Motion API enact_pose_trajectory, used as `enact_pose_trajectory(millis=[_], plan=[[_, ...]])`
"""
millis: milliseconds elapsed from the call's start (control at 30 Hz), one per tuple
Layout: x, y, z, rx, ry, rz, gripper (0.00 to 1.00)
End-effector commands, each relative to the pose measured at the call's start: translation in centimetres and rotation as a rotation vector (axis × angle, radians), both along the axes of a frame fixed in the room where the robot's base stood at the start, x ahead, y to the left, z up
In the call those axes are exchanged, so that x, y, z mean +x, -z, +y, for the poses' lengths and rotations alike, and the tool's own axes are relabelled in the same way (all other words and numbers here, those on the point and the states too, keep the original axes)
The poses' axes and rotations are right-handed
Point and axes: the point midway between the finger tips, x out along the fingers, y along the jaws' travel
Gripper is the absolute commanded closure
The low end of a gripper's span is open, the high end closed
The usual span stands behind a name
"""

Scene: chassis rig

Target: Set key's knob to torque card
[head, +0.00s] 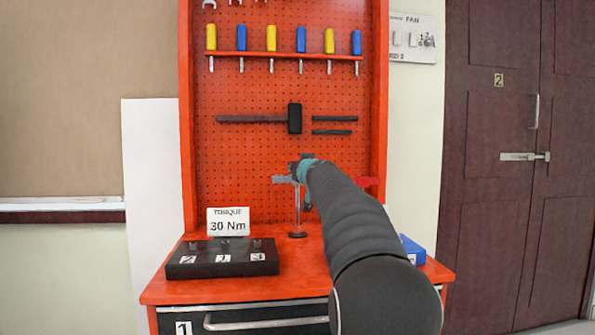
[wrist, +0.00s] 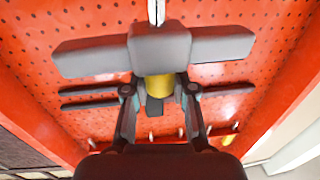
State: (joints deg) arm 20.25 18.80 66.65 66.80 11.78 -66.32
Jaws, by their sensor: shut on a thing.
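The torque card (head: 228,222) stands on the red bench and reads "TORQUE 30 Nm". My gripper (head: 303,166) is in front of the pegboard, above the bench. In the wrist view my gripper (wrist: 160,92) is shut on a yellow knob (wrist: 158,88), with one finger on each side. The knob adjoins a wide grey body (wrist: 160,48), which seems to be the key. In the head view a grey bar (head: 282,179) shows beside the gripper, above a thin upright rod on a round dark foot (head: 297,235). No scale or setting is readable on the key.
A black block (head: 223,262) with labels 2, 1 and 3 lies on the bench front left. A blue box (head: 413,252) is partly hidden behind my arm. A hammer (head: 294,118) and several screwdrivers hang on the pegboard (head: 240,160). The bench's middle is mostly clear.

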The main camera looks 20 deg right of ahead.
Motion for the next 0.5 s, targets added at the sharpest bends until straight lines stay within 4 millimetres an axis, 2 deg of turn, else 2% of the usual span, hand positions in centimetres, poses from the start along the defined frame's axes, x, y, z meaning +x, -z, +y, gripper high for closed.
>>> enact_pose_trajectory(millis=[500], plan=[[0.16, -0.38, 0.15, -0.005, 0.226, -0.018, 1.00]])
